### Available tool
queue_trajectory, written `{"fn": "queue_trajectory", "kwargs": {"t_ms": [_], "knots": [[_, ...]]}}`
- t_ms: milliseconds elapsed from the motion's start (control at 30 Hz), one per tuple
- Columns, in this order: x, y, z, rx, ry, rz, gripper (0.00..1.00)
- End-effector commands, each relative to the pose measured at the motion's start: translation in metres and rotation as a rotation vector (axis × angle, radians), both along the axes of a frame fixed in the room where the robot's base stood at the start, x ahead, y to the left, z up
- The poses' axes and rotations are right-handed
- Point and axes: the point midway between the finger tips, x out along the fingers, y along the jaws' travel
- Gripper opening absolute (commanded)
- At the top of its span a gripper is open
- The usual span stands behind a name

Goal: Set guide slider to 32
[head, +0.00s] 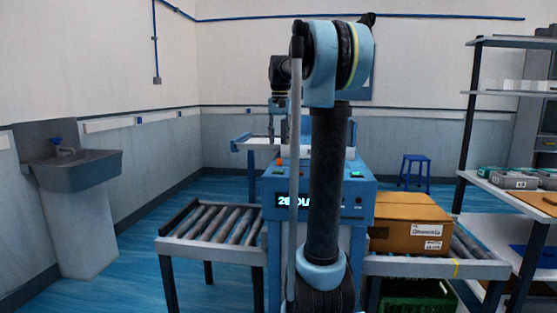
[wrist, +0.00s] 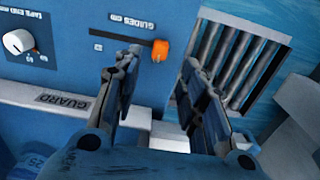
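The guide slider has an orange knob (wrist: 161,50) at the right end of the visible dark slot (wrist: 118,33) on a blue panel. The "GUIDES" lettering is upside down in the wrist view. A small number mark sits by the slot's left end, too small to read surely. My gripper (wrist: 159,63) is open, its two dark fingers apart, with the knob between the fingertips in the picture. I cannot tell whether they touch it.
A white dial (wrist: 18,42) is left of the slot. A white guard bar (wrist: 60,103) lies below, and a grille of rollers (wrist: 232,60) is to the right. The machine's lit display (head: 293,201) is partly hidden by my arm. A cardboard box (head: 410,222) sits on the right conveyor.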

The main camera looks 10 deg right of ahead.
Motion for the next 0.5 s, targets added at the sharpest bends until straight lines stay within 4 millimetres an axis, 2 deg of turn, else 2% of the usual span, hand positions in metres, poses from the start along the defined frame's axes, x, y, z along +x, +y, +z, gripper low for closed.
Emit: {"fn": "queue_trajectory", "kwargs": {"t_ms": [300,500], "knots": [[0.0,0.0,-0.054,0.0,0.0,0.0,0.38],[0.0,0.0,-0.074,0.0,0.0,0.0,0.38]]}}
